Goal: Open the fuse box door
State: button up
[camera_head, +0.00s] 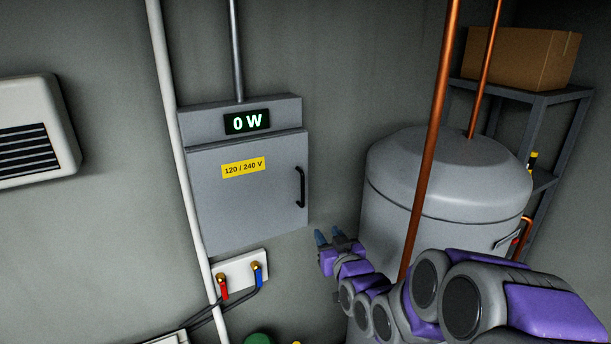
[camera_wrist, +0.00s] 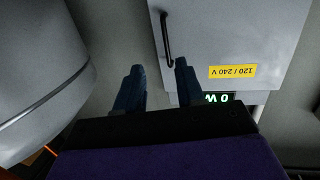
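The grey fuse box (camera_head: 240,115) hangs on the wall, with a lit display reading "0 W". Its door (camera_head: 245,200) looks shut and bears a yellow "120 / 240 V" label. A black handle (camera_head: 299,187) runs upright along the door's right edge. My gripper (camera_head: 329,236) is below and to the right of the handle, apart from it in the head view. In the wrist view, which shows the box upside down, the two blue fingers of my gripper (camera_wrist: 160,82) are spread with nothing between them. The handle (camera_wrist: 166,40) lies beyond the fingertips there.
A large grey tank (camera_head: 440,180) stands right of the box, with a copper pipe (camera_head: 430,140) in front. A white pipe (camera_head: 172,130) runs along the box's left side. Red and blue valves (camera_head: 240,272) sit below it. A shelf (camera_head: 540,98) holds a cardboard box.

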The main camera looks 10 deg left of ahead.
notch_tip(320, 180, up, 2)
jog(key=w+a, duration=0.1)
jog(key=p, duration=0.4)
send_near(303, 192)
jog(key=shift+t+y, duration=0.3)
jog(key=shift+t, duration=0.1)
jog(key=x, duration=0.9)
jog(key=shift+f, duration=0.35)
jog(key=shift+c, duration=0.4)
grip_shut()
